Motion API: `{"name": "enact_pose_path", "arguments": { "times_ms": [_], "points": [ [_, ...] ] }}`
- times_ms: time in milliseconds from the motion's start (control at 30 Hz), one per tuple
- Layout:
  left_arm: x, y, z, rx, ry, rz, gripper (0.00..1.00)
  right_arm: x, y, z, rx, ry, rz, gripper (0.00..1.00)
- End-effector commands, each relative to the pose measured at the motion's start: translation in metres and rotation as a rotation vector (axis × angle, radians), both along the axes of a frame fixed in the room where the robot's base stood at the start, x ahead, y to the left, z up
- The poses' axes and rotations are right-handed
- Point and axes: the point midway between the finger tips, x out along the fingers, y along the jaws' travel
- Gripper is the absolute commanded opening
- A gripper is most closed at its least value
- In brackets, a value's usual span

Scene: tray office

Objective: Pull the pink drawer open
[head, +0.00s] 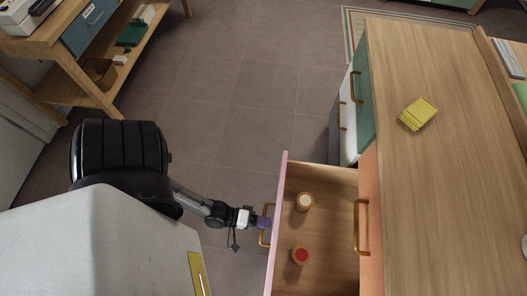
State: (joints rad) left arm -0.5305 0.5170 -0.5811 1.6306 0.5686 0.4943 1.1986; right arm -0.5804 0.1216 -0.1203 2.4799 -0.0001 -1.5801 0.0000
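The pink drawer (279,190) stands pulled well out of the wooden desk, its pink front facing left and its wooden inside showing. Its brass handle (265,238) is on the outer face. My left gripper (264,222) is at this handle, its purple fingertips overlapping the upper part of it. The fingers are too small to tell whether they are closed around the bar. Inside the drawer are a round wooden item with a pale top (304,202) and one with a red top (300,256). My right gripper is not in view.
The desk top (440,190) carries a yellow notepad (418,113). An orange drawer front (370,215) and a green one (361,95) have brass handles. A wooden shelf unit (55,50) stands upper left. The tiled floor (235,90) between is clear.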

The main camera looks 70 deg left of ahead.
Motion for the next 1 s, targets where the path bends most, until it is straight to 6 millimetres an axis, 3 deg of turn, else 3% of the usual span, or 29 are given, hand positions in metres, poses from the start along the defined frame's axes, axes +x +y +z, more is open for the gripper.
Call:
{"name": "enact_pose_path", "arguments": {
  "times_ms": [333,467,1000],
  "points": [
    [-0.001,0.001,0.0,0.001,0.002,0.001,0.37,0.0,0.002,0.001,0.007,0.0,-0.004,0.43],
    [-0.01,0.005,0.003,0.002,0.004,0.0,0.37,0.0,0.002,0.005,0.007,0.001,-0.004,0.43],
    [-0.096,0.049,0.024,0.001,0.004,0.0,0.37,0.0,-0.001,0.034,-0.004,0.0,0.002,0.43]
  ]
}}
